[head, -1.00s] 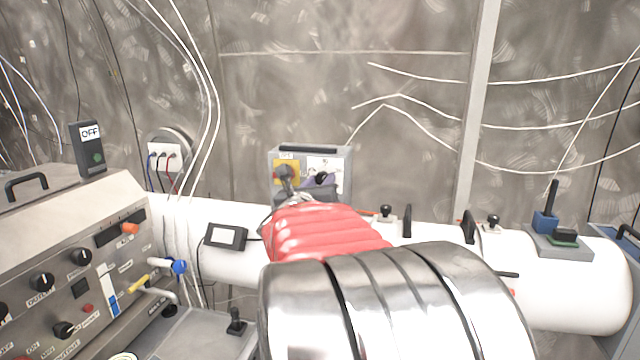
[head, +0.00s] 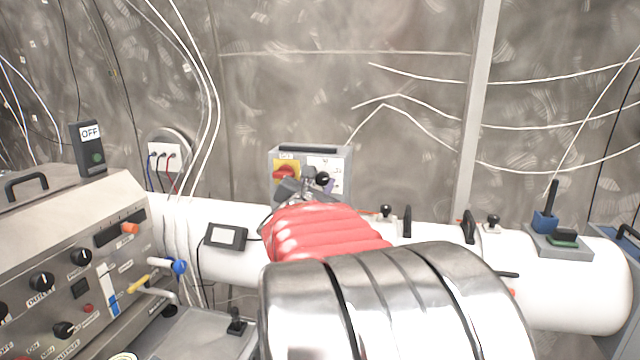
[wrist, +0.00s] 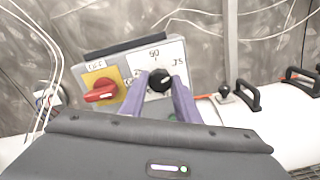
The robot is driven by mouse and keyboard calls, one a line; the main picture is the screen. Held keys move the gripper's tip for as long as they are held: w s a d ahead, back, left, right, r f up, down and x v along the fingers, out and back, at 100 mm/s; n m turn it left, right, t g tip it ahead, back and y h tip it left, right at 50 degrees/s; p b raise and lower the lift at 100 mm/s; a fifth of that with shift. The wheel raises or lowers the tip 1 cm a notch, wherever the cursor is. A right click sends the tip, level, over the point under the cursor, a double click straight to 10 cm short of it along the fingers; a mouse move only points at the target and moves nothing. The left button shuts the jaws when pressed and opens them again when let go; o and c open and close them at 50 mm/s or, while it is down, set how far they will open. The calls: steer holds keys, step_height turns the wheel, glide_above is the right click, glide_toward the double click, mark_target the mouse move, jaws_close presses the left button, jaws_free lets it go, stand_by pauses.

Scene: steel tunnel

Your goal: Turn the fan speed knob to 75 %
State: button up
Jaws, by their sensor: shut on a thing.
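The fan speed knob (wrist: 160,81) is black and round on the front of a grey control box (head: 310,152). It also shows in the head view (head: 322,179). Its white dial carries the marks 50 at the top and 75 at the upper right. A light pointer mark on the knob seems to lean to the upper right, but its exact setting is too small to read. My gripper (wrist: 160,88) is shut on the knob, with one purple finger on each side. The fingers and gripper body hide the lower dial.
A red rotary switch (wrist: 101,92) on a yellow plate sits just left of the dial. A white pipe (head: 590,285) with black handles (head: 407,222) runs below the box. A control console (head: 60,270) stands at the left.

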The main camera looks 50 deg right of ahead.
steer(key=shift+f, duration=0.35)
steer(key=o, duration=0.8)
steer(key=shift+c, duration=0.2)
steer(key=shift+o, duration=1.4)
steer(key=shift+r, duration=0.2)
steer(key=shift+a+r, duration=0.1)
steer(key=v, duration=1.3)
steer(key=shift+s+a, duration=0.25)
